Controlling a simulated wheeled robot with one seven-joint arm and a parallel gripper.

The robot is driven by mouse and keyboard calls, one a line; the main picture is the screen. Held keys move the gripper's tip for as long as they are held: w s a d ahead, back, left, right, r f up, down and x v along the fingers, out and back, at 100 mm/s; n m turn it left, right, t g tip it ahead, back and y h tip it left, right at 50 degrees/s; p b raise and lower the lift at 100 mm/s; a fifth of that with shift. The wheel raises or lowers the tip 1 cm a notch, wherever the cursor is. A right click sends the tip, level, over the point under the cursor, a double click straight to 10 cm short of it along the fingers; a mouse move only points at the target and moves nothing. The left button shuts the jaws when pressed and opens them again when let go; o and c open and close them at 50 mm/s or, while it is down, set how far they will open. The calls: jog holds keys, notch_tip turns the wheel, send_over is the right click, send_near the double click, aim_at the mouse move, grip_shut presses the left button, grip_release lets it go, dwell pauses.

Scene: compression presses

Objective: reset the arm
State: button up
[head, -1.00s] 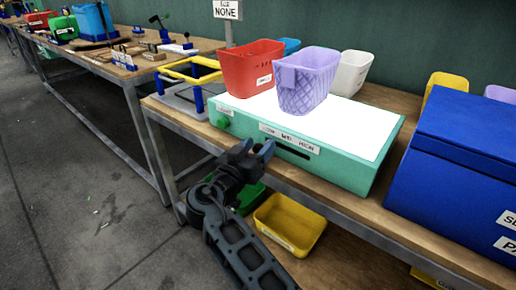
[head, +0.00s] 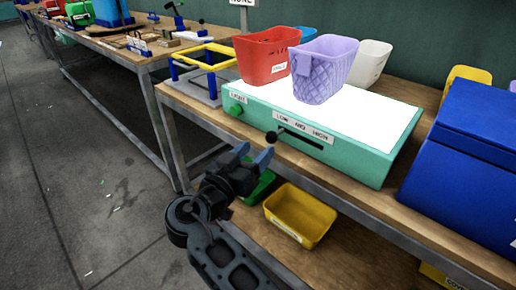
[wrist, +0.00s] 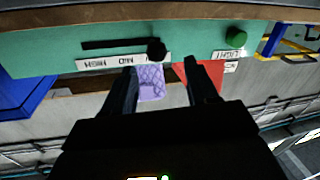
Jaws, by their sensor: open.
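My gripper (head: 256,156) is open and empty, held in front of the teal light box with a white top (head: 374,164), near the bench's front edge. The black slider knob (head: 271,137) sits at the left end of the box's slot, just beyond my fingertips and apart from them. In the wrist view the picture is upside down; the knob (wrist: 156,50) shows beyond and between my two fingers (wrist: 163,82). The green knob (head: 236,110) is at the box's left front.
A red bin (head: 266,56), a lavender basket (head: 324,72) and a white bin (head: 371,64) stand on or behind the box. A blue chest (head: 464,165) stands at right. A yellow tray (head: 299,217) is on the shelf below. Open floor lies at left.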

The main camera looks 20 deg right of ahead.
dwell(0.3)
jog(key=s+d+f+n+y+p, duration=0.2)
jog(key=s+d+f+n+y, duration=0.25)
jog(key=s+f, duration=0.55)
jog(key=s+d+f+n+y+p, duration=0.25)
jog(key=s+f+y, duration=0.45)
jog(key=s, duration=0.5)
jog(key=s+r+n+y+p, duration=0.1)
jog(key=s+r, duration=0.2)
jog(key=s, duration=0.5)
jog(key=s+r+n+y, duration=0.1)
jog(key=s+r, duration=0.2)
jog(key=s, duration=0.4)
jog(key=s+d+r+m+t+p, duration=0.1)
jog(key=s+r, duration=0.4)
jog(key=r, duration=0.3)
jog(key=s+d+r+m+t+p, duration=0.1)
jog(key=s+d+r, duration=0.1)
jog(key=s+r, duration=0.3)
notch_tip(320, 180, up, 3)
jog(key=shift+r, duration=0.2)
jog(key=shift+s+h, duration=0.1)
jog(key=shift+h, duration=0.15)
